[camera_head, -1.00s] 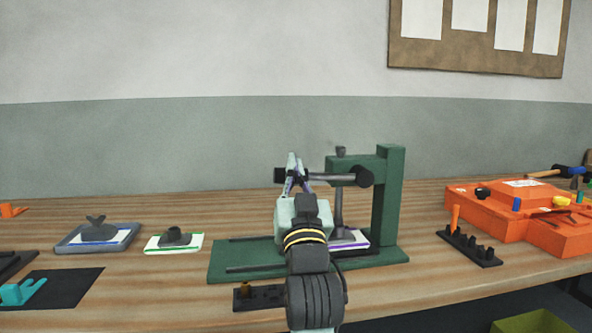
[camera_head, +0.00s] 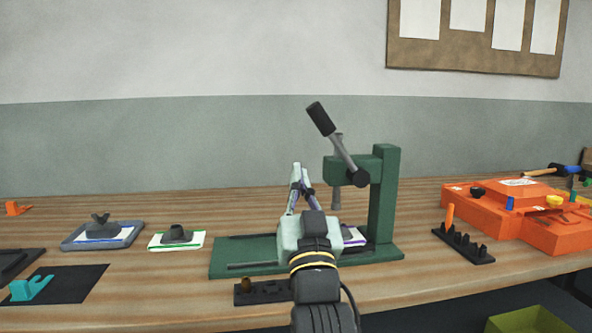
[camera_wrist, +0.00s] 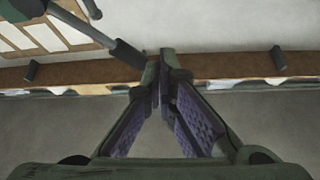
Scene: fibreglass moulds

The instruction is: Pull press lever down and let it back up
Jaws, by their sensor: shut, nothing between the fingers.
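The press (camera_head: 385,205) is a green frame on a green base plate on the bench. Its lever (camera_head: 335,140) is a grey bar with a black grip (camera_head: 321,118), tilted up to the left. In the wrist view the lever (camera_wrist: 122,52) shows at the upper left. The ram (camera_head: 336,198) is raised above a white, purple-edged piece (camera_head: 353,237), partly hidden by my gripper. My gripper (camera_head: 297,168) is in front of the press, below and left of the grip, clear of it. In the wrist view the fingertips (camera_wrist: 158,62) meet with nothing between them.
A tray with a dark mould (camera_head: 73,243) and a green-edged piece (camera_head: 165,241) lie left of the press. Small black racks (camera_head: 262,292) (camera_head: 463,245) stand in front and to the right. An orange case (camera_head: 480,210) fills the bench's right side.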

